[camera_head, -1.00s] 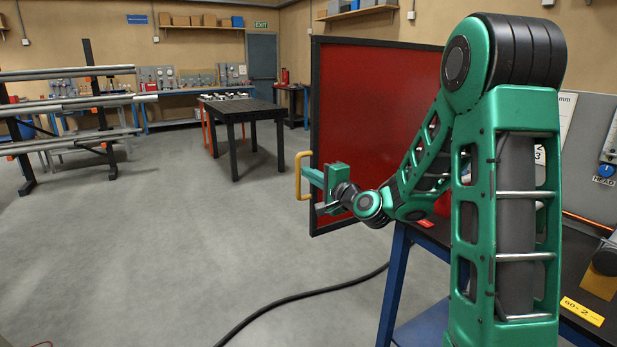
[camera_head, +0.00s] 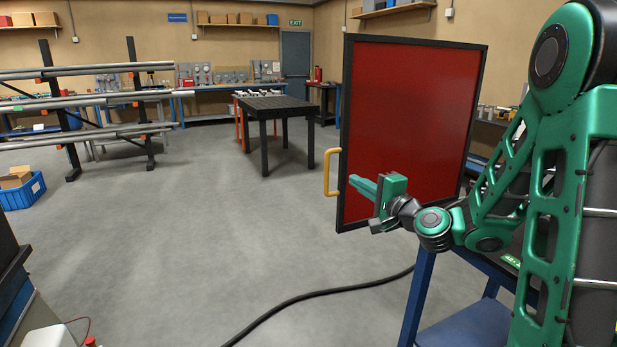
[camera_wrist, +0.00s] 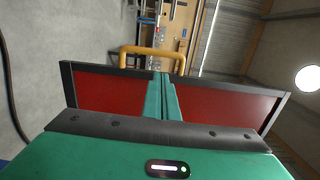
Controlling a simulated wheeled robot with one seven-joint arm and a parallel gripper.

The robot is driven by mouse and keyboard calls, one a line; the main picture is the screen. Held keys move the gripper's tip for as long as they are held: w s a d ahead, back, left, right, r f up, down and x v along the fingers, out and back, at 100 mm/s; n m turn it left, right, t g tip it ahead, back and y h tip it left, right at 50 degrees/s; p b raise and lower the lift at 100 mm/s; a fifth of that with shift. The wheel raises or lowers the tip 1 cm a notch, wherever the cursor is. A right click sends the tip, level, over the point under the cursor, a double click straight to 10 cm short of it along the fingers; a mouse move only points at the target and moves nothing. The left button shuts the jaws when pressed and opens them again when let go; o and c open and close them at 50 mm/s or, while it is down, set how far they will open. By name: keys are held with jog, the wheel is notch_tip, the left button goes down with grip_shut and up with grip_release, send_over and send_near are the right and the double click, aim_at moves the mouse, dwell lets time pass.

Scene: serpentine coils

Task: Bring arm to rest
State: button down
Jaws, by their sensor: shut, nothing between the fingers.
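My gripper (camera_head: 363,188) is in front of the red panel at its lower left, on the end of my green arm. Its fingers are together with nothing between them. In the wrist view the two green fingers (camera_wrist: 163,98) lie side by side and point toward the panel's handle edge. The red panel (camera_head: 415,120) has a black frame and stands upright. Its yellow handle (camera_head: 328,172) is on the left edge, just left of my fingertips and apart from them. The handle also shows beyond the fingers in the wrist view (camera_wrist: 152,50).
A dark table (camera_head: 275,103) stands behind to the left of the panel. A pipe rack (camera_head: 95,100) is at the far left, with a blue crate (camera_head: 22,192) below. A black cable (camera_head: 310,294) crosses the floor. A blue-legged bench (camera_head: 418,300) is under my arm. The middle floor is clear.

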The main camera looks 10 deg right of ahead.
jog(key=s+f+n+g, duration=0.8)
jog(key=s+f+n, duration=0.1)
jog(key=s+f, duration=0.15)
jog(key=s+d+g+h, duration=0.1)
jog(key=s+d+g, duration=0.2)
jog(key=s, duration=0.7)
jog(key=s+d+g+h, duration=0.1)
jog(key=s+d+g, duration=0.2)
jog(key=s, duration=0.7)
jog(key=s+d+g+h, duration=0.1)
jog(key=s+d+g, duration=0.2)
jog(key=s, duration=0.7)
jog(key=shift+s+d+f+g+h, duration=0.15)
jog(key=shift+d+f+g+h, duration=0.25)
jog(key=shift+d+f, duration=0.05)
jog(key=shift+w+f, duration=0.25)
jog(key=shift+w, duration=0.35)
